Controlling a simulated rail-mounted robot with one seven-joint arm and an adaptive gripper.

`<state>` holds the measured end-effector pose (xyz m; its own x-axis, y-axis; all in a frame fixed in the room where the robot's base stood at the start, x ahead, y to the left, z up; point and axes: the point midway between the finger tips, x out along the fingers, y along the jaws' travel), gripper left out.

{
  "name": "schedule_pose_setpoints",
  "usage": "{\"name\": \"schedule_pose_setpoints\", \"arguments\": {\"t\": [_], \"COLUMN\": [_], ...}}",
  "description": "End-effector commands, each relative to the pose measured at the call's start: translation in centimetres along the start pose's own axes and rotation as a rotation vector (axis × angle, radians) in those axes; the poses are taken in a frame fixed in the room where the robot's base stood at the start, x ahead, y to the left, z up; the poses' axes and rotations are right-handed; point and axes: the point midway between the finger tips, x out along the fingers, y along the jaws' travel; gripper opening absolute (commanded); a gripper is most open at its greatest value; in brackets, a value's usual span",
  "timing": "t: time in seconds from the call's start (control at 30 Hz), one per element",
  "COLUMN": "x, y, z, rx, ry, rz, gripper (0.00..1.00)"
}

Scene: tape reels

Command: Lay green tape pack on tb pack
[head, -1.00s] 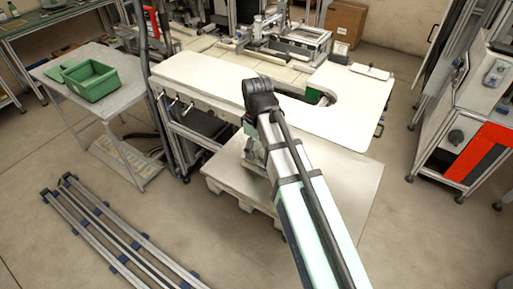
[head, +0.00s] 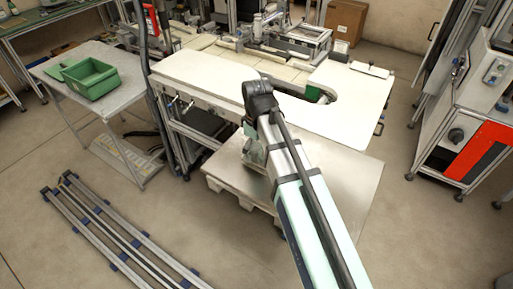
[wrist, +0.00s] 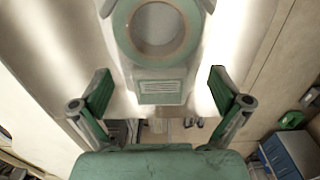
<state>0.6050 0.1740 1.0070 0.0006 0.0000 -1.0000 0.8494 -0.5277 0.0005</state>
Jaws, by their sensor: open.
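In the wrist view, a pale ring with a greenish rim (wrist: 186,47) lies at the top centre, on or against a pale pack with a small printed label (wrist: 161,87). I cannot tell whether this is the green tape pack or the tb pack. My gripper (wrist: 158,82) is open, with its green-padded fingers spread to the left and right of the labelled part. Nothing is seen gripped. In the head view my arm hides the gripper, and neither pack can be made out for sure.
A white worktop (head: 205,75) with a rounded cutout spans the middle. A small green item (head: 313,93) shows at the cutout. A low pale platform (head: 345,175) stands in front. A green bin (head: 90,78) sits on a side table (head: 57,63). Rails (head: 110,232) lie on the floor.

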Motion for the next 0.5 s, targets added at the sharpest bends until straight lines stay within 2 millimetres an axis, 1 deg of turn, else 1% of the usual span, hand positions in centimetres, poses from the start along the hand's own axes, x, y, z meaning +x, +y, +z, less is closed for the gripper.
{"name": "schedule_pose_setpoints", "arguments": {"t": [0.17, 0.27, 0.5], "x": [-1.1, -2.4, -6.5], "y": [0.1, 0.1, 0.1], "z": [-0.1, -0.1, -0.2], "rx": [0.0, 0.0, 0.0], "ry": [0.002, 0.002, 0.003], "rz": [0.001, 0.002, 0.003], "gripper": [0.99, 0.99, 0.99]}}
